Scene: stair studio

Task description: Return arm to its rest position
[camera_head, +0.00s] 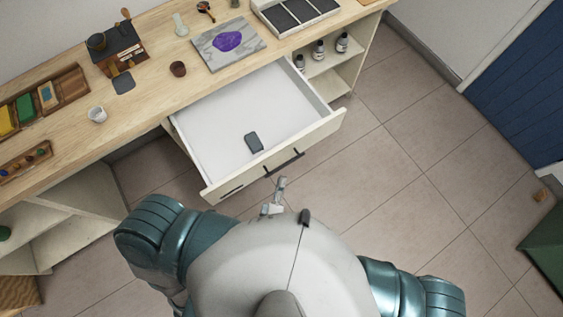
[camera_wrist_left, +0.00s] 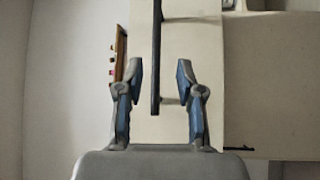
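My left gripper (camera_head: 279,186) shows just in front of the open drawer, below its dark bar handle (camera_head: 285,164). In the left wrist view its two blue-padded fingers (camera_wrist_left: 159,78) stand apart with nothing held. The handle (camera_wrist_left: 156,50) shows in the gap between them in that view, beyond the fingertips; I see no contact. The rest of my left arm is largely hidden by my body. My right gripper is not in view; only part of my right arm shows at the bottom.
The white drawer (camera_head: 215,130) is pulled out and holds a small dark object (camera_head: 253,143). The wooden counter (camera_head: 150,105) above bears a cup (camera_head: 97,114), a board with a purple patch (camera_head: 228,41) and trays.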

